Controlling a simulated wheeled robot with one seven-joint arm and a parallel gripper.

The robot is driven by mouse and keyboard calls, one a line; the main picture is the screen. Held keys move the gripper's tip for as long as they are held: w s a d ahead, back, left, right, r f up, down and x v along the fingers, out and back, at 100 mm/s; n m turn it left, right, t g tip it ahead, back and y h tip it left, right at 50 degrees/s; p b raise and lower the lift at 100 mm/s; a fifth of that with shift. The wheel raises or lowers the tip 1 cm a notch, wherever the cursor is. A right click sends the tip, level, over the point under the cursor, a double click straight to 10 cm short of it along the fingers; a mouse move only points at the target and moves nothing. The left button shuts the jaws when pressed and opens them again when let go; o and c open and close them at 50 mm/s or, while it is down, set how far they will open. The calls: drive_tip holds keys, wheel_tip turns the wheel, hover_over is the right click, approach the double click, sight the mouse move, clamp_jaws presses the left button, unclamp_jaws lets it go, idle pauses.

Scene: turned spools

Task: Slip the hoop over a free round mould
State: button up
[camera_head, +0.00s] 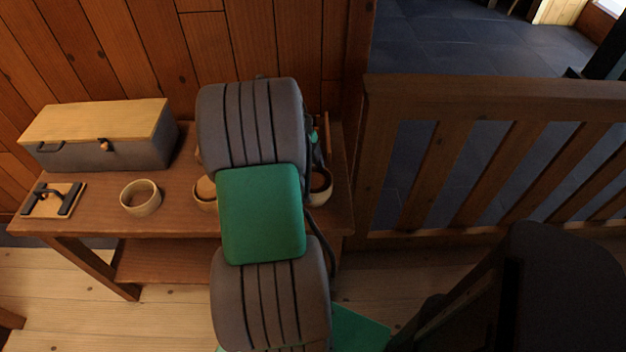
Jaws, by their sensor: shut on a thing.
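My gripper is not visible; my own grey and green arm stands in front of the middle of the bench and hides what is behind it. A pale, round, open-topped piece (141,198) sits on the bench left of my arm; I cannot tell whether it is a mould or the hoop. A second pale round piece (205,194) shows partly at the arm's left edge. A third round piece with a dark top (320,189) shows partly at the arm's right edge. No hoop can be made out for certain.
A wooden bench (95,212) stands against the plank wall. A grey box with a pale wooden lid (102,134) is at its back left. A slatted wooden railing (480,160) stands to the right.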

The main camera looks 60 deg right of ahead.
drive_tip(key=o, duration=1.2)
drive_tip(key=shift+r+p, duration=0.4)
drive_tip(key=shift+r, duration=0.35)
drive_tip(key=shift+r+p, duration=2.05)
drive_tip(key=shift+r, duration=1.45)
